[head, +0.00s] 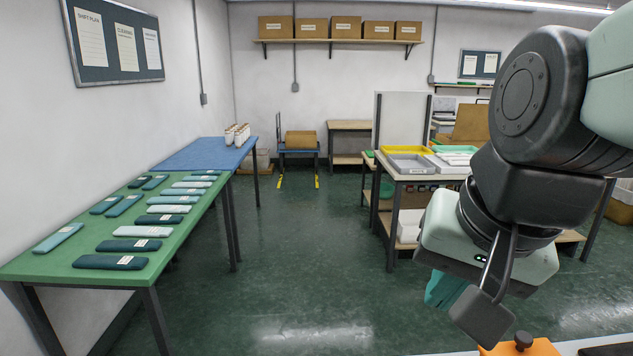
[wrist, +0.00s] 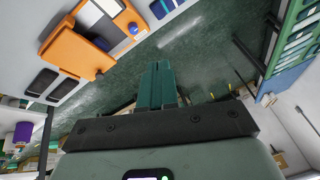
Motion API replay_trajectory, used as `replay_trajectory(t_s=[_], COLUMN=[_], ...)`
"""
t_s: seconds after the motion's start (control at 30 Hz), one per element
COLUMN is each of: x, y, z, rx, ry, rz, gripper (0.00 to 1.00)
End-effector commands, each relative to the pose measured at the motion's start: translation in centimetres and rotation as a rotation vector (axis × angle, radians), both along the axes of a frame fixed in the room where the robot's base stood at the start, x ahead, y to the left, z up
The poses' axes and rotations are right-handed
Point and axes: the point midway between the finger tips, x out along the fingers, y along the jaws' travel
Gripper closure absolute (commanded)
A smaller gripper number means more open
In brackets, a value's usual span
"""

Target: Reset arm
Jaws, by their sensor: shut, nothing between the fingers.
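My gripper (head: 442,295) hangs at the right of the head view, above the floor and away from any surface. In the wrist view its two teal fingers (wrist: 160,68) are together with nothing between them. My arm fills the right side of the head view and hides part of the bench behind it.
A white surface with an orange fixture (head: 520,347) lies at the bottom right; the fixture also shows in the wrist view (wrist: 75,60). A green table (head: 70,257) with several flat teal packets stands left. A bench with trays (head: 405,163) is behind. The middle floor is clear.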

Motion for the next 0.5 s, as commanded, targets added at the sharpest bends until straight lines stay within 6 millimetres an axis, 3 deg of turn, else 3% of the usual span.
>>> replay_trajectory(t_s=[0.1,0.2,0.5], x=[-1.7,-2.4,-2.6], y=[1.9,2.5,2.7], z=[0.8,1.0,1.0], rx=[-0.146,-0.216,-0.238], ry=[-0.067,-0.091,-0.096], rz=[0.248,0.354,0.389], gripper=[1.00,1.00,1.00])
